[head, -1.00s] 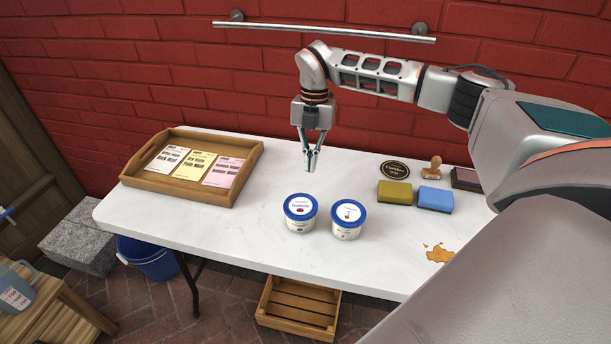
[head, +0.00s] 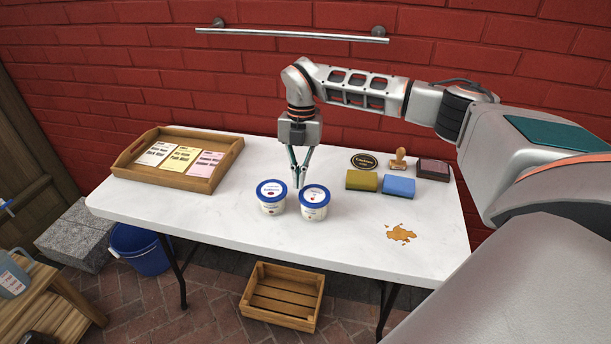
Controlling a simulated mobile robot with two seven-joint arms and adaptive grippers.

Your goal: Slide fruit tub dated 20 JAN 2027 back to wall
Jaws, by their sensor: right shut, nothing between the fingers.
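Two white fruit tubs with blue lids stand upright side by side on the white table (head: 205,203). They are the left tub (head: 272,205) and the right tub (head: 314,211). Their print is too small to read, so I cannot tell which is dated 20 JAN 2027. My right gripper (head: 298,186) points down, fingertips together and empty, at the gap between the lids and seemingly just behind them. I cannot tell whether it touches a tub. My left gripper is out of view. The red brick wall (head: 240,85) rises behind the table.
A wooden tray (head: 214,183) with several cards is at the back left.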

